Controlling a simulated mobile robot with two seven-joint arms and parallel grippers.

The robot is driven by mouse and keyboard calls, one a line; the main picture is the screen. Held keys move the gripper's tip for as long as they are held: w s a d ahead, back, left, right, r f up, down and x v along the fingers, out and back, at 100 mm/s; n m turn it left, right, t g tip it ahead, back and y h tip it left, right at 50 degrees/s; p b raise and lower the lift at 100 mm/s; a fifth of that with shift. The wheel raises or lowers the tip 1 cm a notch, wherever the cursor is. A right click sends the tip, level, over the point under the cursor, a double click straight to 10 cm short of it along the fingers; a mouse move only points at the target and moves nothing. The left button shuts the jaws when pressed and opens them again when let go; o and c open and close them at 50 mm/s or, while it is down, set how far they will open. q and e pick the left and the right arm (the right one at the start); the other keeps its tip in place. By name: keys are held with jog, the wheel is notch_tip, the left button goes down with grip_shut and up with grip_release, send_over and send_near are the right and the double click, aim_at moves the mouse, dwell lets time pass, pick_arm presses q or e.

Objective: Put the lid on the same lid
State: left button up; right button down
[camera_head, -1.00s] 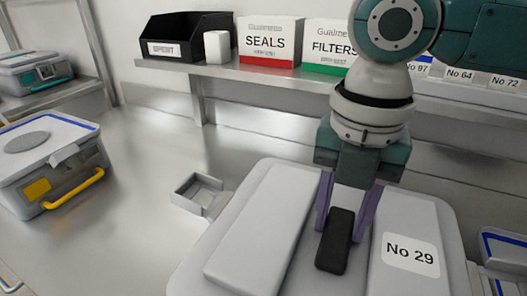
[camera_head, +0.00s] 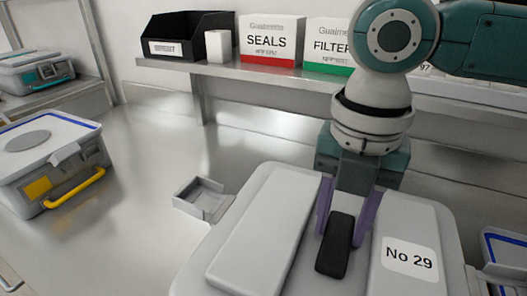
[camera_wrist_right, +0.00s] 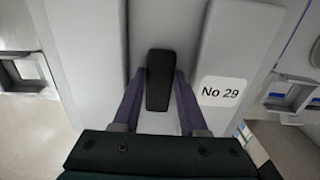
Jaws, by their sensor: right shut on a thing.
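The grey lid (camera_head: 262,228) has two raised long panels, a white "No 29" label (camera_head: 410,259) and a black bar handle (camera_head: 335,245) in the groove between them. My right gripper (camera_head: 345,226) is shut on this handle, with its purple fingers on either side. The right wrist view shows the same: the fingers (camera_wrist_right: 158,88) flank the handle (camera_wrist_right: 160,65). The lid hides most of what is under it, and I cannot tell whether it rests on something or hangs above it. My left gripper is not in view.
A closed grey box with a yellow handle (camera_head: 75,188) stands at the left. An open small grey tray (camera_head: 203,198) lies beside the lid. A blue-edged container (camera_head: 503,250) is at the right. The back shelf (camera_head: 270,72) holds boxes. The steel bench between is clear.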

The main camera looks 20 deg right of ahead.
jog(key=shift+f, duration=0.55)
dwell(0.4)
jog(key=shift+c, duration=0.4)
grip_release()
notch_tip(320, 180, up, 4)
jog(key=p, duration=0.4)
jog(key=shift+r+p, duration=1.6)
jog(key=shift+p, duration=0.45)
jog(key=shift+f, duration=0.1)
